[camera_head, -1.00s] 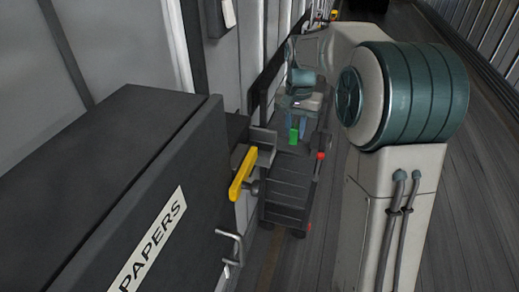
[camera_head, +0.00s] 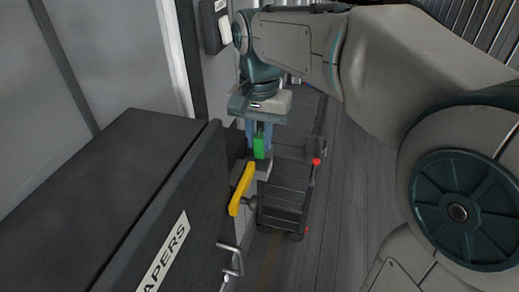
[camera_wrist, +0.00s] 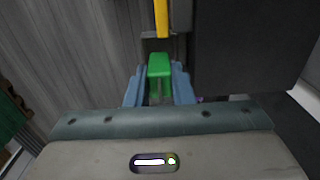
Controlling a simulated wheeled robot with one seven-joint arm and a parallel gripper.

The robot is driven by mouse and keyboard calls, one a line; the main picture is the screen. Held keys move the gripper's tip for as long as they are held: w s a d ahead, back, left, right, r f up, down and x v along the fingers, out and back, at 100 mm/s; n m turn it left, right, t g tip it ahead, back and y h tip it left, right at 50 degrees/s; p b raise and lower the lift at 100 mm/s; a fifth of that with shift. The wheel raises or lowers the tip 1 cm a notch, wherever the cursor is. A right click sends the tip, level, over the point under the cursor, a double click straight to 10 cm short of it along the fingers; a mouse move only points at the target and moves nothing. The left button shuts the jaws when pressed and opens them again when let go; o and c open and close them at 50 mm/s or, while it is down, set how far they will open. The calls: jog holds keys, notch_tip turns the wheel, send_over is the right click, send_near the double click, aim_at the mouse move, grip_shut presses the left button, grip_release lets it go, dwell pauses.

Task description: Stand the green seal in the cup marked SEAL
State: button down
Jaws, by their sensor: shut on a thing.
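The green seal (camera_head: 259,147) is held between the blue fingers of my gripper (camera_head: 259,136), above the dark cart in the head view. In the wrist view the green seal (camera_wrist: 160,68) sits between the two blue fingertips of my gripper (camera_wrist: 160,88). The yellow handle (camera_head: 241,188) is just below and beside it, on the side of the dark PAPERS cabinet. A small grey bracket (camera_head: 263,167) shows close under the seal. I cannot make out a cup marked SEAL in either view.
The dark PAPERS cabinet (camera_head: 105,175) fills the left, with a metal handle (camera_head: 232,255) on its side. A dark cart (camera_head: 285,190) with a red knob (camera_head: 316,162) stands on the floor beyond. The floor (camera_head: 345,165) right of the cart is clear.

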aim_at(259, 152)
jog(key=shift+f, duration=2)
jog(key=shift+f, duration=0.2)
jog(key=c, duration=1.5)
grip_release()
jog(key=shift+c, duration=0.2)
jog(key=shift+r, duration=0.1)
notch_tip(259, 152, up, 12)
jog(key=shift+r, duration=0.15)
jog(key=s+d+f+n+t, duration=0.2)
jog(key=s+d+f, duration=0.4)
jog(key=f, duration=0.2)
jog(key=s+d+f+n+t, duration=0.1)
jog(key=s+d+f+n, duration=0.1)
jog(key=s+d+f, duration=0.4)
notch_tip(259, 152, down, 2)
jog(key=shift+s+f+t, duration=0.25)
jog(key=shift+s+t, duration=0.05)
jog(key=shift+t, duration=0.1)
